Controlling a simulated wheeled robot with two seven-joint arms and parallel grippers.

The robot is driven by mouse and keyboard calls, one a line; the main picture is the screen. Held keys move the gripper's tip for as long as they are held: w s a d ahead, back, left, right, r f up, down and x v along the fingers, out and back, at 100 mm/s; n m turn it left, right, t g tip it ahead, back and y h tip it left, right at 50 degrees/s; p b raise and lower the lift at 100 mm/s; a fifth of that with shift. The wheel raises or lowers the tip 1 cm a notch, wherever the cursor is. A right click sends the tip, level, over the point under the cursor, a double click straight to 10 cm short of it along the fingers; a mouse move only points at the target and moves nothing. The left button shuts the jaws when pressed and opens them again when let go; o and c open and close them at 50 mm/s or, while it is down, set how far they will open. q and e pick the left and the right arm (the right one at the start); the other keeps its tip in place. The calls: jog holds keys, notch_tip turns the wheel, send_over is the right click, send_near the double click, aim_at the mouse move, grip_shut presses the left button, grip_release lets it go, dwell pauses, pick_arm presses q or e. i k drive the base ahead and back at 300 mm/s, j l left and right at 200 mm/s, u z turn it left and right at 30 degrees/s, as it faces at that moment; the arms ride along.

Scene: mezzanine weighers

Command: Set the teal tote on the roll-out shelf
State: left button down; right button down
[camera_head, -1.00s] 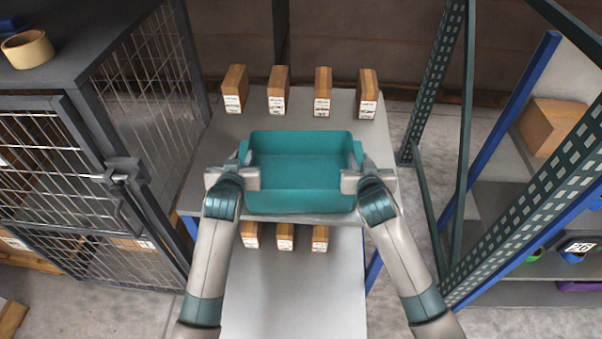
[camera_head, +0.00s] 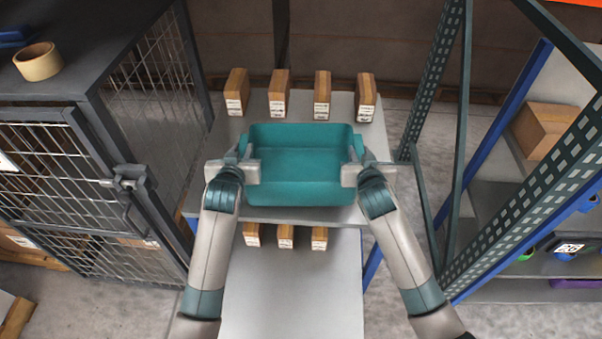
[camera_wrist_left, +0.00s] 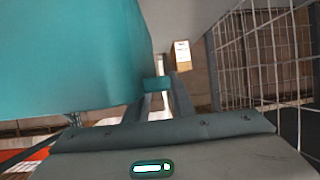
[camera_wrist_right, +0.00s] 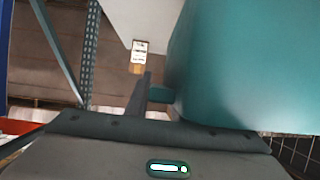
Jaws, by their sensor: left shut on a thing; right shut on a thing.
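The teal tote (camera_head: 300,162) is an open, empty bin in the middle of the head view. My left gripper (camera_head: 244,163) is shut on its left end and my right gripper (camera_head: 358,165) is shut on its right end. A lower grey shelf (camera_head: 292,285) juts out toward me below.
Several labelled wooden blocks line the upper shelf's back, including one (camera_head: 237,92); three more, including one (camera_head: 285,236), stand at the lower shelf's back. The lower shelf's front is bare. A mesh cage (camera_head: 65,165) stands left, a perforated rack upright (camera_head: 437,90) right.

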aim_at(277, 311)
jog(key=k, duration=1)
jog(key=j+z, duration=0.15)
jog(key=j, duration=0.5)
